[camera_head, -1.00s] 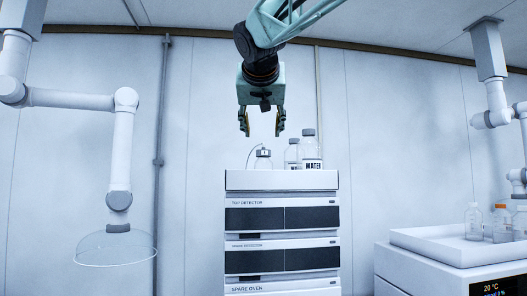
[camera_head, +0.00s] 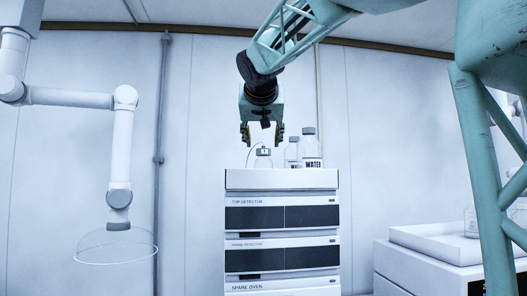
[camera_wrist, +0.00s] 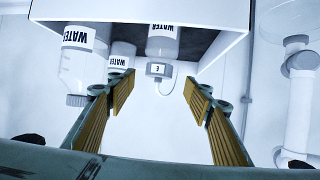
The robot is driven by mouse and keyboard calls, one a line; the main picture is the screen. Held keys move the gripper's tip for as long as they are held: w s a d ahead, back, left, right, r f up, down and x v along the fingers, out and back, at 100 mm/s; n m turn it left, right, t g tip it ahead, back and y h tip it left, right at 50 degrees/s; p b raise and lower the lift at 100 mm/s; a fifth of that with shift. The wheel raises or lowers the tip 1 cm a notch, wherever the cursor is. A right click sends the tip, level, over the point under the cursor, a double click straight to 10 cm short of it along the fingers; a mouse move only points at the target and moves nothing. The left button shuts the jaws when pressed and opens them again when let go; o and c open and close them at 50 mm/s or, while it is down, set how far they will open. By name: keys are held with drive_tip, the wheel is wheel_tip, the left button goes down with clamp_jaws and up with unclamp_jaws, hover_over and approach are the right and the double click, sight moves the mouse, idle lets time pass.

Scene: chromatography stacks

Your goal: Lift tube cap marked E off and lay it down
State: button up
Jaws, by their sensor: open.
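The grey tube cap marked E (camera_wrist: 158,70) sits on a small bottle (camera_wrist: 162,42) labelled WATER in the wrist view. A thin tube runs from the cap. My gripper (camera_head: 262,141) points down, just above the cap. Its jaws are open and empty. In the wrist view the cap shows beyond the fingertips, roughly between my gripper's two fingers (camera_wrist: 160,88).
A white tray-topped unit (camera_head: 425,262) stands at the right, partly hidden by my arm.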

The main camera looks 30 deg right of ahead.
sight(263, 148)
drive_tip(key=shift+x, duration=0.8)
drive_tip(key=shift+p+x, duration=0.95)
drive_tip(key=shift+x, duration=1.65)
drive_tip(key=shift+d, duration=0.1)
drive_tip(key=shift+s, duration=0.1)
drive_tip(key=c, duration=1)
drive_tip(key=shift+o, duration=0.2)
drive_tip(key=shift+r, duration=0.15)
drive_tip(key=shift+r, duration=4.9)
